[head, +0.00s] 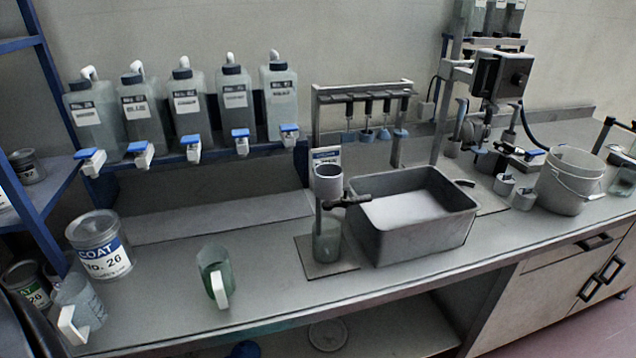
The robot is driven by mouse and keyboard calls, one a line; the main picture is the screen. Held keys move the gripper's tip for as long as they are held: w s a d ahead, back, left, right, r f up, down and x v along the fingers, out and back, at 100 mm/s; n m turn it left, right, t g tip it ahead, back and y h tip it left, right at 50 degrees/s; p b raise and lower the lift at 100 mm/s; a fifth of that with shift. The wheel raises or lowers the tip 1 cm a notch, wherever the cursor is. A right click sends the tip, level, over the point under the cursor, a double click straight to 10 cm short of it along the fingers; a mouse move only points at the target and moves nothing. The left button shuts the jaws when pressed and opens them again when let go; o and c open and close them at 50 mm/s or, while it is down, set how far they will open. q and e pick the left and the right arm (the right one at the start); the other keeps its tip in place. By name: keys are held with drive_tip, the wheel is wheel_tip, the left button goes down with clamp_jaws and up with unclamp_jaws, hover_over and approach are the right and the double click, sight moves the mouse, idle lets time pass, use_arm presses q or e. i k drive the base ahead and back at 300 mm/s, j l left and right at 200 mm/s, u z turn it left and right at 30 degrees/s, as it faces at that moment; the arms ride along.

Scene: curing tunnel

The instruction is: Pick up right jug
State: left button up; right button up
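Two handled jugs stand on the grey bench. The one further right is a translucent green jug (216,267), upright, with its white handle toward the front edge. The one further left is a clear jug (82,300) with a white handle, at the bench's left front corner. A greenish clear vessel (327,242) stands on a small square plate under a dark clamp or stirrer; I cannot tell if it has a handle. Neither of my grippers is in view, so nothing shows held.
A "COAT No. 26" can (100,246) stands behind the clear jug. A grey basin (415,222) is right of the stirrer, and a white bucket (569,182) further right. Several bottles with blue taps (186,110) line the back. The bench around the green jug is clear.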

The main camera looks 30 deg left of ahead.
sight(213, 262)
drive_tip(key=u, duration=1.85)
